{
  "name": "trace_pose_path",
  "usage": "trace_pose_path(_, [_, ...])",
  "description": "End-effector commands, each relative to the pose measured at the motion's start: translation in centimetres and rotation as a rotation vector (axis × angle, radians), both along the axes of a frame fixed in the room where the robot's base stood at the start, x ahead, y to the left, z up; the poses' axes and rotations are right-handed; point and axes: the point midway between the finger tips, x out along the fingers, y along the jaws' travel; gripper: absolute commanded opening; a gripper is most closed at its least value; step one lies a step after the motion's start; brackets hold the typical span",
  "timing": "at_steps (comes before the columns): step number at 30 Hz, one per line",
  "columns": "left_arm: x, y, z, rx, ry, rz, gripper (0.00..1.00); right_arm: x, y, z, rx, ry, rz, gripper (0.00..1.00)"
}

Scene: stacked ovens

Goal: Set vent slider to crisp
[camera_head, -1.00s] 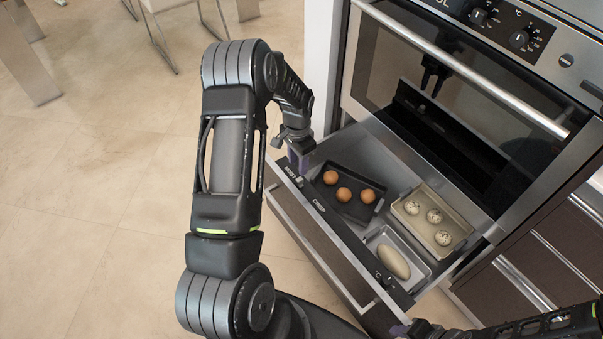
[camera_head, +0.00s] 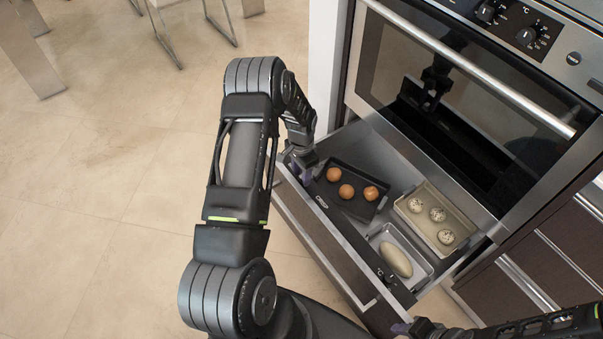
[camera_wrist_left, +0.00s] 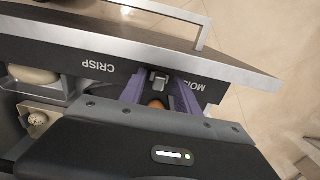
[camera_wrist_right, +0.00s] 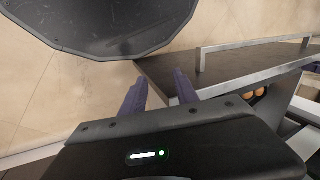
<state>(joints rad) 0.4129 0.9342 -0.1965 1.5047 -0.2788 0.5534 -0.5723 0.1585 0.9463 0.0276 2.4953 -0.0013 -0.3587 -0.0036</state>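The vent slider (camera_wrist_left: 158,79) is a small grey knob on the dark top strip of the open drawer (camera_head: 345,243). In the left wrist view it sits near the "MOIST" end, away from the "CRISP" label (camera_wrist_left: 98,66). My left gripper (camera_wrist_left: 159,84) has its purple fingers apart, one on each side of the slider, with a gap visible. In the head view this gripper (camera_head: 300,172) is at the strip's far left end and hides the slider. My right gripper (camera_wrist_right: 158,88) is open and empty, near the drawer's near right end.
The oven door (camera_head: 470,90) is shut above.

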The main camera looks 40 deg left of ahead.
Motion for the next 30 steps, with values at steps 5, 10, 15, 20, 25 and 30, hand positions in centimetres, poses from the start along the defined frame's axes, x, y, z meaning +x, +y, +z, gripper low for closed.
trace_pose_path(5, [0.01,0.0,0.03,0.0,0.0,0.0,0.32,0.0,0.0,0.0,0.0,0.0,0.0,0.36])
trace_pose_path(10, [0.01,0.0,0.04,0.0,0.0,0.0,0.19,0.0,0.0,0.0,0.0,0.0,0.0,0.36])
trace_pose_path(15, [0.01,0.0,0.05,0.0,0.0,0.0,0.05,0.0,0.0,0.0,0.0,0.0,0.0,0.36])
trace_pose_path(20, [0.02,-0.01,0.05,0.0,0.0,0.0,0.0,0.0,0.0,0.0,0.0,0.0,0.0,0.36])
trace_pose_path(25, [0.02,-0.01,0.05,0.0,0.0,0.0,0.0,0.0,0.0,0.0,0.0,0.0,0.0,0.36])
trace_pose_path(30, [0.02,0.0,0.05,0.0,0.0,0.0,0.0,0.0,0.0,0.0,0.0,0.0,0.0,0.36])
